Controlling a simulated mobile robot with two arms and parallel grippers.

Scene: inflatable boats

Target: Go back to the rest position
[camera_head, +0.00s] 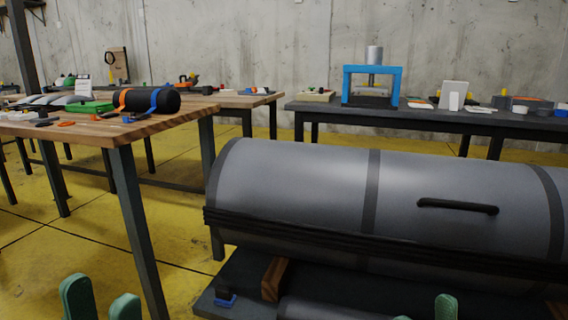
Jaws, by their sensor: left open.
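My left gripper (101,302) shows at the bottom left edge as two green fingertips. They are apart, with nothing between them. My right gripper (425,313) shows at the bottom edge, right of the middle. One green fingertip stands up and only the top of the other shows, with a gap between them. Both grippers are low in the view, and the rest of each is cut off by the frame. The large grey inflatable tube (300,190) lies beyond them, with dark bands and a black handle (457,206).
A wooden table (170,115) at left holds a black roll with orange and blue straps (147,99), a green case (90,107) and small tools. A dark bench (430,117) at the back carries a blue press frame (345,85). Yellow floor (60,250) is open at lower left.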

